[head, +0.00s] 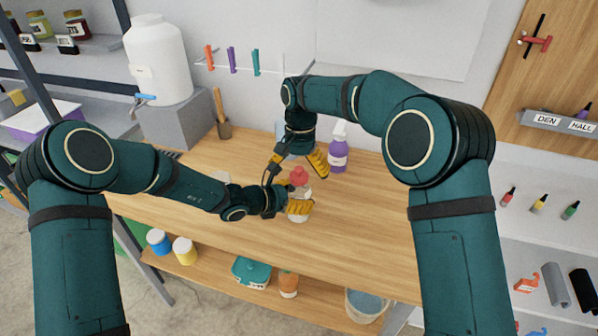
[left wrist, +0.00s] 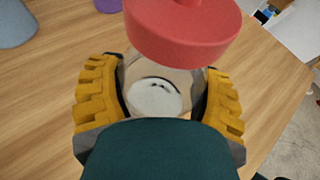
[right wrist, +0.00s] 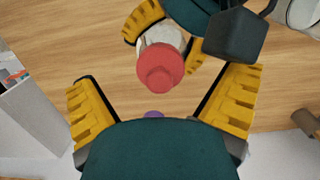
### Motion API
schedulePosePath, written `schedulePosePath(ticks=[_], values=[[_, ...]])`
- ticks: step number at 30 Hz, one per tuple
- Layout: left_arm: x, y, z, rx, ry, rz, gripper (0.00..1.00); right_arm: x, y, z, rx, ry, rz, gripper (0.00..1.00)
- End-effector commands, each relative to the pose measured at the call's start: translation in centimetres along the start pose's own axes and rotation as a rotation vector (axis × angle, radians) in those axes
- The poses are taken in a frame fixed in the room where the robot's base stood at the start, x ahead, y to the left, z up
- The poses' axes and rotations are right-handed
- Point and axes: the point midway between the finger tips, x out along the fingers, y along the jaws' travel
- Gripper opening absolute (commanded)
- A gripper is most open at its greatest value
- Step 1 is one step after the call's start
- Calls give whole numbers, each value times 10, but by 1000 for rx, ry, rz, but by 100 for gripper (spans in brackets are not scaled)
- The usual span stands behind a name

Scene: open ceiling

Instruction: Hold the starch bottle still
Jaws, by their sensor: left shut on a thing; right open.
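The starch bottle (head: 299,192) is a clear bottle with a broad red cap (head: 299,175) and white contents, standing on the wooden table. My left gripper (head: 299,208) is shut around its body, low down. In the left wrist view the yellow fingers press on both sides of the bottle (left wrist: 158,92), under the red cap (left wrist: 183,30). My right gripper (head: 298,159) is open and empty, just above and behind the cap. In the right wrist view the red cap (right wrist: 160,67) shows between its spread fingers, apart from them.
A purple spray bottle (head: 338,157) stands behind and to the right on the table (head: 365,215). The table's right side is clear.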

Motion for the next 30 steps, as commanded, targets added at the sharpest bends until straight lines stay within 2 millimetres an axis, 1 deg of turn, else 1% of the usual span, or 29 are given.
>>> schedulePosePath(ticks=[24, 30], values=[[0, 0, 0, 0, -1, 0, 26, -45, 0, 5, -1, 2, -1, 100], [0, 0, 0, 0, -1, 0, 26, -50, 1, 6, 0, 1, 0, 100]])
